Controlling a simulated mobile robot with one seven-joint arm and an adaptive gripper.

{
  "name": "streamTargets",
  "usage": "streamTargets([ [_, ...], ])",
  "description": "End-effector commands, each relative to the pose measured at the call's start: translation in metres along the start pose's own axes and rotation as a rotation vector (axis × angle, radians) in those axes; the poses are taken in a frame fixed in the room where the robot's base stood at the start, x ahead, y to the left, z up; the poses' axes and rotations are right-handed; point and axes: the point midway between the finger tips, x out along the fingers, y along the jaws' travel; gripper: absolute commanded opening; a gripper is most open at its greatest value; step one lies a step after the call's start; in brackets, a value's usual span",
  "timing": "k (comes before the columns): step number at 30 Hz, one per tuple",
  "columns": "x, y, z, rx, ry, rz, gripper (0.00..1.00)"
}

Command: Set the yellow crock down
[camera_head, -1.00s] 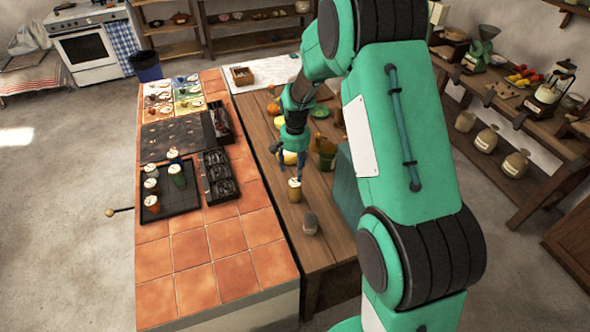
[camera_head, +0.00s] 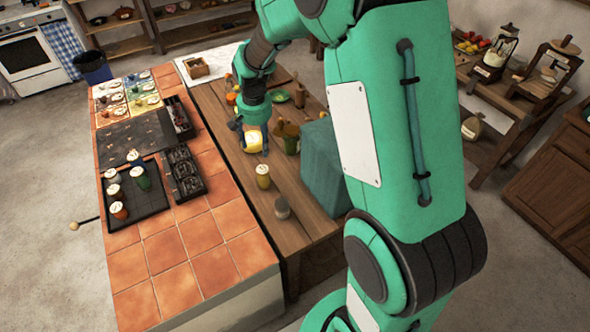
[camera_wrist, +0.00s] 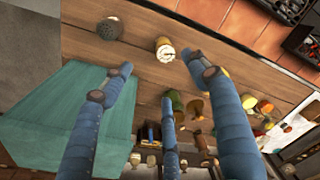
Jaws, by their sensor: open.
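The yellow crock (camera_head: 263,178), a small mustard jar with a pale lid, stands upright on the wooden table. It also shows in the wrist view (camera_wrist: 164,50), just beyond my fingertips. My gripper (camera_head: 246,124) is above the table, behind the crock in the head view and apart from it. In the wrist view my gripper's (camera_wrist: 160,68) blue fingers are spread wide with nothing between them. A larger yellow pot (camera_head: 252,141) shows just below the fingers in the head view.
A grey-topped jar (camera_head: 282,208) stands in front of the crock. A teal box (camera_head: 322,165) is to the right, with green and brown vessels (camera_head: 289,141) beside it. The tiled counter to the left holds a dark tray (camera_head: 137,200) of several jars.

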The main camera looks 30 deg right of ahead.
Motion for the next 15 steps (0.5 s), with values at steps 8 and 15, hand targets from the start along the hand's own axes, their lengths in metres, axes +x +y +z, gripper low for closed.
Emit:
streamTargets([
  [8, -0.088, 0.008, 0.045, -0.084, 0.075, -0.028, 0.60],
  [15, -0.149, 0.019, 0.091, -0.156, 0.136, -0.048, 0.60],
])
